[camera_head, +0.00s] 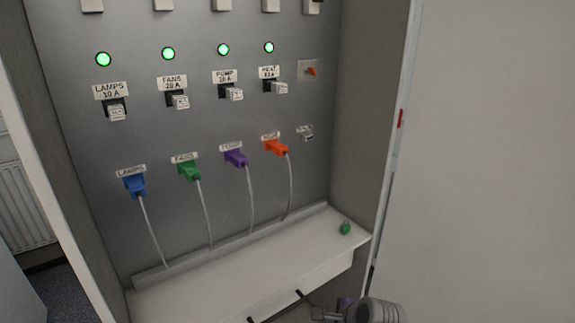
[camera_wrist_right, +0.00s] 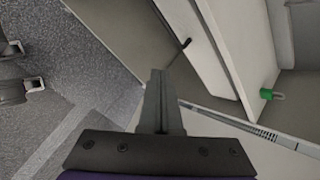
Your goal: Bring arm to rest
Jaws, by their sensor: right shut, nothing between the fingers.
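My right arm (camera_head: 372,309) shows at the bottom edge of the head view, low in front of the cabinet shelf. In the right wrist view my right gripper (camera_wrist_right: 158,80) has its two fingers together with nothing between them. It is apart from the shelf and the drawer-like front beside it. My left gripper is in neither view.
A white shelf (camera_head: 240,266) juts out below the panel (camera_head: 210,120), with a green padlock (camera_head: 345,229) at its right end. Plugs with cables, including a blue plug (camera_head: 135,184) and an orange plug (camera_head: 276,147), sit in the panel. Dark handles (camera_head: 300,294) show below the shelf.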

